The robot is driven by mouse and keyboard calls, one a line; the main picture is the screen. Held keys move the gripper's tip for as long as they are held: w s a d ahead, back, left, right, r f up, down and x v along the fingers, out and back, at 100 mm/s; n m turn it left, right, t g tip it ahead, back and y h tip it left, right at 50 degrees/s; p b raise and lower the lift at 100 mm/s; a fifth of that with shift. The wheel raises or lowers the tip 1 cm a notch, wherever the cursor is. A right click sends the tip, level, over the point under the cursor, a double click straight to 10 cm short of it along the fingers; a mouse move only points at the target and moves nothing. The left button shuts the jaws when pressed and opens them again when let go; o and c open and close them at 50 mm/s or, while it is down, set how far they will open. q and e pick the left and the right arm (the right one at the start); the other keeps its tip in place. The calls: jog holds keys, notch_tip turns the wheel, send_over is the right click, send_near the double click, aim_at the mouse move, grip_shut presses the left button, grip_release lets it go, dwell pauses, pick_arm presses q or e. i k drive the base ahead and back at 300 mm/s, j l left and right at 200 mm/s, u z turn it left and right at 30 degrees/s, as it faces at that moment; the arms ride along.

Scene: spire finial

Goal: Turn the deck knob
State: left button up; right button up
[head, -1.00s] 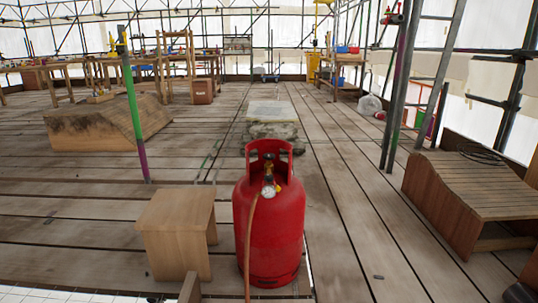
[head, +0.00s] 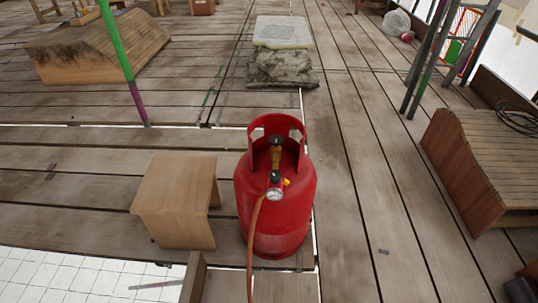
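A red gas cylinder (head: 275,212) stands upright on the plank deck (head: 350,200) in the middle of the head view, with a collar handle around its top. Inside the collar are a brass valve with a dark knob (head: 276,141), a small round gauge (head: 274,194) and a yellow part. An orange-brown hose (head: 252,250) runs from the gauge down the front of the cylinder. I cannot tell whether this dark knob is the deck knob. Neither of my grippers shows clearly in the head view.
A wooden stool (head: 176,195) stands just left of the cylinder. A curved plank piece (head: 480,165) stands at right, a large timber block (head: 95,45) at far left. Scaffold poles (head: 128,65) rise nearby. White tiles (head: 60,275) show beyond the deck edge.

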aim_at(275, 177)
jog(key=i+l+u, duration=0.1)
jog(key=l, duration=0.25)
jog(key=i+l+u, duration=0.1)
jog(key=i+l, duration=0.2)
jog(key=i+l+u, duration=0.15)
jog(key=l, duration=0.3)
